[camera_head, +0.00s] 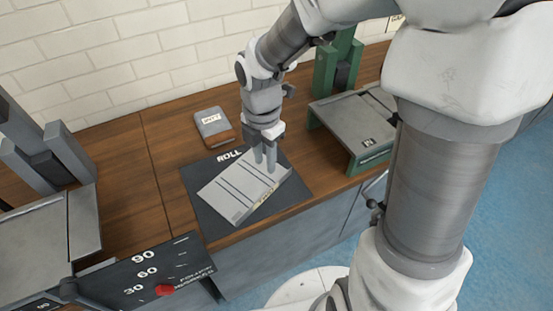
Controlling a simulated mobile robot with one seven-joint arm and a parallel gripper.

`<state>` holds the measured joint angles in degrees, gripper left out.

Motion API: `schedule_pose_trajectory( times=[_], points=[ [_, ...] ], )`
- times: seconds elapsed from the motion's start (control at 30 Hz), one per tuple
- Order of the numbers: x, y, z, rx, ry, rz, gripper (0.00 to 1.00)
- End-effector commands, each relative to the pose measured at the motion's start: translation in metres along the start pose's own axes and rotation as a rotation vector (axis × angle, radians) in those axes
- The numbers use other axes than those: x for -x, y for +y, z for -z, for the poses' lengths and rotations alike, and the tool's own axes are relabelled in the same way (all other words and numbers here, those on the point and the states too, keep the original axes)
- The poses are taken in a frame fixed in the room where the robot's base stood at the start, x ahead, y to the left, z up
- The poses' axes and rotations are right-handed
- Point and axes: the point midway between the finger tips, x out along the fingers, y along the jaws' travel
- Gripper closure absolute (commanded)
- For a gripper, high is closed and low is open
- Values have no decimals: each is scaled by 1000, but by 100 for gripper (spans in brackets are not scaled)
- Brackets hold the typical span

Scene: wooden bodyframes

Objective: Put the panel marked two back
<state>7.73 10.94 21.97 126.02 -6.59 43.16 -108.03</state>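A grey flat panel (238,192) with dark grooves lies at an angle on a black mat (208,211) marked ROLL. A small yellowish label is on its front edge, too small to read surely. My gripper (265,166) points down over the panel's right part, with its fingertips at or just above the surface. A narrow gap shows between the fingers; whether they hold some part of the panel cannot be seen.
A green-framed machine (355,155) with a grey top stands to the right. A grey and brown box (214,126) lies behind the mat. A grey machine (45,235) and a dial board (150,272) with a red knob are at left. Bare wooden bench shows left of the mat.

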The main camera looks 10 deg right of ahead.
Motion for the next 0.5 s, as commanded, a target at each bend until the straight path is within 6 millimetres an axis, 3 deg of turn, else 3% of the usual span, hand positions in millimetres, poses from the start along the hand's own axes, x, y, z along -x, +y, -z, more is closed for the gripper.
schedule_pose_trajectory(
  times=[0.17,0.5],
  points=[
    [33,-17,-7,-280,-60,-46,67],
    [114,-77,-9,-1194,-76,-281,67]
  ],
)
